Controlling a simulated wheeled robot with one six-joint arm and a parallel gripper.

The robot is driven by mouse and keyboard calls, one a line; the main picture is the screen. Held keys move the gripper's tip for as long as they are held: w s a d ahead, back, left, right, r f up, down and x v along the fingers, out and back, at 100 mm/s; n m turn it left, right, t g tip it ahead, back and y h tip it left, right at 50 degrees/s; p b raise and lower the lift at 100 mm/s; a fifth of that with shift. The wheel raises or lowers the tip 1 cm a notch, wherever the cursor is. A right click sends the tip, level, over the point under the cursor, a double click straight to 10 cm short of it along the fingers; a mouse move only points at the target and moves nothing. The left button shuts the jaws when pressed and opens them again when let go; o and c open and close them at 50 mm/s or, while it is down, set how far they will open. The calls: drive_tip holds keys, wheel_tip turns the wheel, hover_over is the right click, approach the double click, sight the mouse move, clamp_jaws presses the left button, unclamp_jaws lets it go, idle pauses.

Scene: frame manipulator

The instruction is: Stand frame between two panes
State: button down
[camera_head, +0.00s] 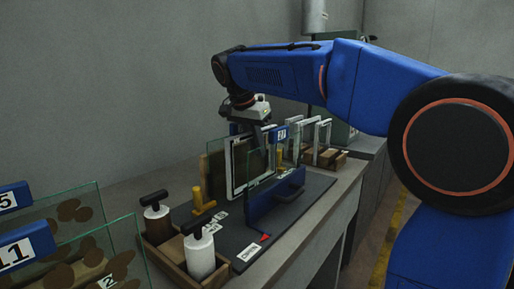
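A white-rimmed frame (229,170) with a dark inner area stands upright on the dark mat, directly below my gripper. A pane (212,172) with a greenish-brown face stands close to its left. A clear glass pane (254,180) with a blue base stands to its right and overlaps part of it in this view. My gripper (258,130) points down at the frame's top edge. Its fingers are small and dark, and I cannot tell whether they grip the frame or are apart.
Yellow clamp-like pieces (202,200) stand by the panes. A wooden tray (172,254) with two black-handled tools is in front. Glass panes with numbered blue tags (20,249) stand at the left. More white frames (322,134) stand in wooden holders behind.

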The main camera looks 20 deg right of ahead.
drive_tip(key=shift+f, duration=0.6)
drive_tip(key=c, duration=1.8)
unclamp_jaws()
drive_tip(key=shift+o, duration=0.2)
drive_tip(key=v, duration=1.3)
drive_tip(key=shift+w+d+r, duration=0.2)
drive_tip(key=shift+d+r, duration=0.05)
